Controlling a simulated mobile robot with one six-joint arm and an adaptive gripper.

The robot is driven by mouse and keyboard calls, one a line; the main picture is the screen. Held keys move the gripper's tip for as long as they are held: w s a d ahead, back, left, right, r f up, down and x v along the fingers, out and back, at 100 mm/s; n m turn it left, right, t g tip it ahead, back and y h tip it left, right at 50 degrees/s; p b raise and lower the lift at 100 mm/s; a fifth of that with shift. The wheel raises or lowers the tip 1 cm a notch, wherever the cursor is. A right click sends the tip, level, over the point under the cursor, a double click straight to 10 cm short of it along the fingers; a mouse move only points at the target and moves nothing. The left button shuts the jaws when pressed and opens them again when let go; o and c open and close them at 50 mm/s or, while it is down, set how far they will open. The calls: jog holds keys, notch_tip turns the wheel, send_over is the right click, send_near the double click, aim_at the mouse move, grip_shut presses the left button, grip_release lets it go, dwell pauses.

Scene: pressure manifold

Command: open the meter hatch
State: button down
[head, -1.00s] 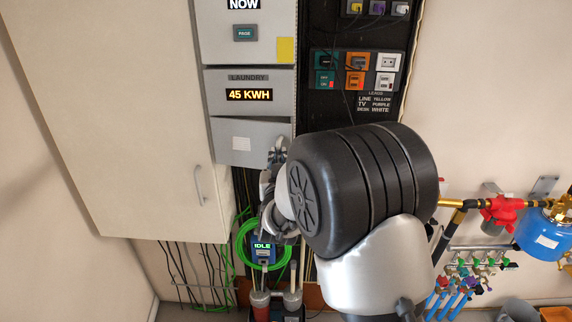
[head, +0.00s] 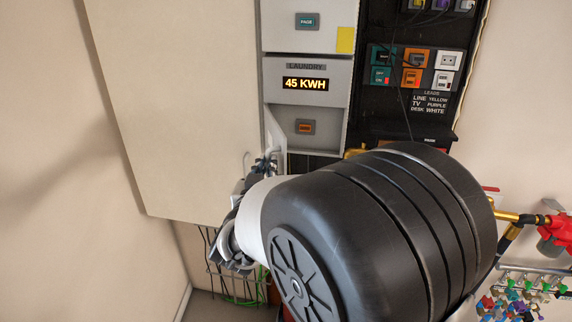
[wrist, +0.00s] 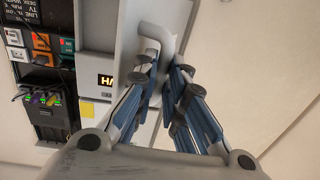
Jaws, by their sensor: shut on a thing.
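The meter hatch (head: 274,136) is the grey door below the laundry display. It stands swung out at its left side, seen nearly edge-on in the head view, and the recess behind it is exposed. An orange button (head: 305,128) shows inside the recess. My gripper (head: 264,166) is at the hatch's lower edge, left of the recess. In the wrist view my gripper (wrist: 168,80) is shut on the grey bar handle (wrist: 152,34), which stands out from the hatch panel (wrist: 124,40). Part of the handle is hidden between the fingers.
The laundry display (head: 305,84) reads 45 KWH above the recess. A large beige cabinet door (head: 170,100) is close on the left. A black socket panel (head: 412,75) is on the right. Brass piping with a red fitting (head: 553,232) is farther right. My arm covers the lower middle.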

jog(key=shift+w+a+r+m+h+p, duration=0.1)
jog(key=shift+a+r+m+h+p, duration=0.15)
jog(key=shift+a+h, duration=0.3)
jog(key=shift+a+r+m+h+p, duration=0.15)
jog(key=shift+a+m+h, duration=0.2)
jog(key=shift+a, duration=0.3)
jog(key=shift+d, duration=0.1)
jog(key=c, duration=2)
grip_release()
jog(key=shift+w, duration=0.1)
jog(key=shift+c, duration=0.2)
jog(key=shift+o, duration=1.3)
jog(key=shift+w+f, duration=0.35)
jog(key=shift+w, duration=0.1)
jog(key=shift+o, duration=0.3)
jog(key=shift+s, duration=0.3)
jog(key=v, duration=1.2)
jog(key=shift+r, duration=0.25)
